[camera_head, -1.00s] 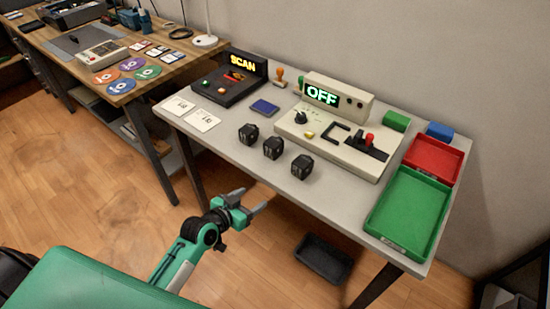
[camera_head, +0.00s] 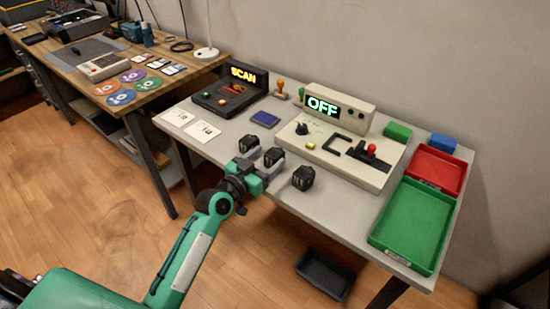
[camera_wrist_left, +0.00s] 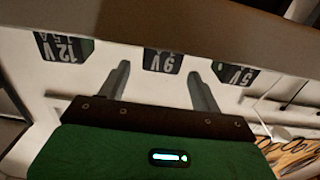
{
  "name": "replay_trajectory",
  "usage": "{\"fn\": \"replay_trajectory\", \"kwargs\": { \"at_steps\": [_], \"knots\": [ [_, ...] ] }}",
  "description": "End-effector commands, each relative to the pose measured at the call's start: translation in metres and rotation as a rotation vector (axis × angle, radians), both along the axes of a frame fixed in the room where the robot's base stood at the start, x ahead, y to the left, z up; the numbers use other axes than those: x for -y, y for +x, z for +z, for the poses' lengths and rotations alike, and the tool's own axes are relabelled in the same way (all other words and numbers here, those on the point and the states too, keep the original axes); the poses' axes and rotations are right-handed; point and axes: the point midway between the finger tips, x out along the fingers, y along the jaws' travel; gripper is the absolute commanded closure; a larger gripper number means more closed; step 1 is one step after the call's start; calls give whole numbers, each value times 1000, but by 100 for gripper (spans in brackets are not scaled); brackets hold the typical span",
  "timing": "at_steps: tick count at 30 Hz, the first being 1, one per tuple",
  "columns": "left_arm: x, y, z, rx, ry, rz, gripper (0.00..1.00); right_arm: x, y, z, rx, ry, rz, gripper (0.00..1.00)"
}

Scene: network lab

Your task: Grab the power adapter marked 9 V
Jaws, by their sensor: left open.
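Three black power adapters stand in a row near the front edge of the light grey table. In the left wrist view the middle one (camera_wrist_left: 163,62) reads 9 V, upside down; it is also the middle one in the head view (camera_head: 273,156). The adapter reading 12 V (camera_wrist_left: 64,48) and the one reading 5 V (camera_wrist_left: 234,74) flank it. My left gripper (camera_head: 259,166) is open and empty, just in front of the middle adapter. In the wrist view the 9 V adapter shows beyond and between the fingertips. My right gripper is not in view.
A tester with an OFF display (camera_head: 322,106) stands behind the adapters. The SCAN box (camera_head: 243,75) and two white cards (camera_head: 204,132) are at the left. A green tray (camera_head: 410,222) and a red tray (camera_head: 436,170) are at the right. A dark bin (camera_head: 324,273) sits below the table.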

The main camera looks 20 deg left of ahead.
Motion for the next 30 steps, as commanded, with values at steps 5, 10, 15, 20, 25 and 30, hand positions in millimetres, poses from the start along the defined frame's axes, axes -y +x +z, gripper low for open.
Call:
{"fn": "replay_trajectory", "kwargs": {
  "at_steps": [5,10,15,20,25,30],
  "knots": [
    [4,10,0,-1,1,-1,35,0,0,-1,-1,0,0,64],
    [11,28,-3,-2,-2,-1,35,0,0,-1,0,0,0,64],
    [18,50,-4,-1,0,0,35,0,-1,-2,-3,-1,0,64],
    [21,58,-5,-2,1,0,35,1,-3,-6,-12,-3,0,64],
    [21,58,-5,-2,2,0,35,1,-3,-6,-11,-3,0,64],
    [21,58,-5,-2,1,0,62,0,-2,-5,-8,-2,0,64]
  ]
}}
